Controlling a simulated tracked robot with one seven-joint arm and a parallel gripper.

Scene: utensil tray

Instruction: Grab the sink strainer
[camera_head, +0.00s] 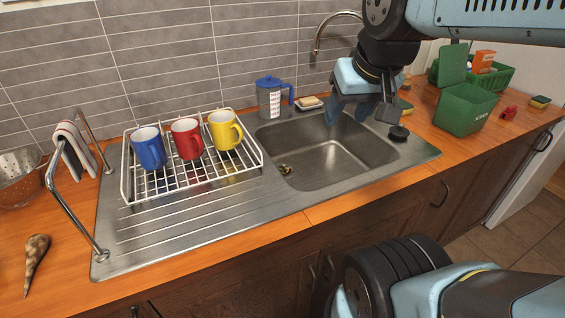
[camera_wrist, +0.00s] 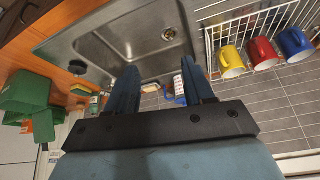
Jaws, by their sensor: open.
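A black round piece with a raised knob (camera_head: 398,132) sits on the steel rim right of the basin; it looks like a sink strainer or plug. It also shows at the left in the wrist view (camera_wrist: 78,67). A brassy round drain piece (camera_head: 285,169) lies at the left of the basin floor and near the top of the wrist view (camera_wrist: 168,33); I cannot tell whether it is a loose strainer. My gripper (camera_head: 349,114) hangs above the back of the basin, left of the black piece. Its two fingers (camera_wrist: 160,70) are apart, with nothing between them.
The steel sink (camera_head: 335,160) is otherwise empty. A wire rack (camera_head: 192,190) with blue, red and yellow mugs stands at left. A blue-lidded jug (camera_head: 270,101) and soap dish (camera_head: 308,104) stand behind, near the curved tap (camera_head: 318,42). A green bin (camera_head: 465,108) is at right.

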